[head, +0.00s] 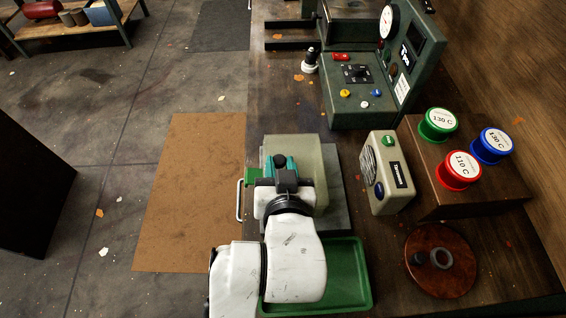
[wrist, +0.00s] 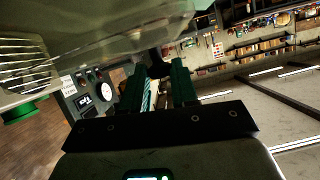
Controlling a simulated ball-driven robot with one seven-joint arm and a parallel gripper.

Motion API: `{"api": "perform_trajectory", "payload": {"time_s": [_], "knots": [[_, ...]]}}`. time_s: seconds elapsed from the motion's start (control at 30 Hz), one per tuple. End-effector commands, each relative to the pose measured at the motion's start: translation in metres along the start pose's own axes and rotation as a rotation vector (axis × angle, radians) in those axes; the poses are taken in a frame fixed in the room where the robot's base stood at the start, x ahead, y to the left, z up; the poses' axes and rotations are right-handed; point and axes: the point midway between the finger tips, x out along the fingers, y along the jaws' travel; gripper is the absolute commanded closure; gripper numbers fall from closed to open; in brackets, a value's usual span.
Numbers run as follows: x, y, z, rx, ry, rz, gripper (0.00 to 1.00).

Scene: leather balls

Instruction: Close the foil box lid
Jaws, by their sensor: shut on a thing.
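The foil box, as far as I can tell, is the pale grey-green box (head: 311,168) on a grey slab on the bench in the head view. My arm covers much of it, and I cannot tell the lid's angle. My gripper (head: 283,162) is at the box, its teal fingers over the pale surface. In the wrist view, the fingers (wrist: 158,80) are shut on a small dark part (wrist: 158,68) at the edge of a large pale green surface (wrist: 95,30), which looks like the lid. How the part joins it is unclear.
A green tray (head: 366,292) lies in front of the box, partly under my arm. A small pale green timer-like unit (head: 381,180) stands right of it. Coloured spools (head: 457,170) sit on a wooden block. A green machine (head: 365,95) stands behind.

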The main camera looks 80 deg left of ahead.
Motion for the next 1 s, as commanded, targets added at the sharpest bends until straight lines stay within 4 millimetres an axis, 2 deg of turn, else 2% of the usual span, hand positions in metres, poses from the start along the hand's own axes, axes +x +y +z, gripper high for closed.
{"api": "perform_trajectory", "payload": {"time_s": [0.47, 0.5, 0.73, 1.0], "knots": [[0.0012, -0.0019, 0.0028, 0.004, -0.004, -0.004, 1.0], [0.0012, -0.0019, 0.0029, 0.004, -0.004, -0.004, 0.69], [0.0009, -0.0011, 0.0022, 0.003, -0.002, -0.003, 0.47], [-0.0005, -0.0006, 0.0018, 0.003, -0.001, -0.002, 0.46]]}}
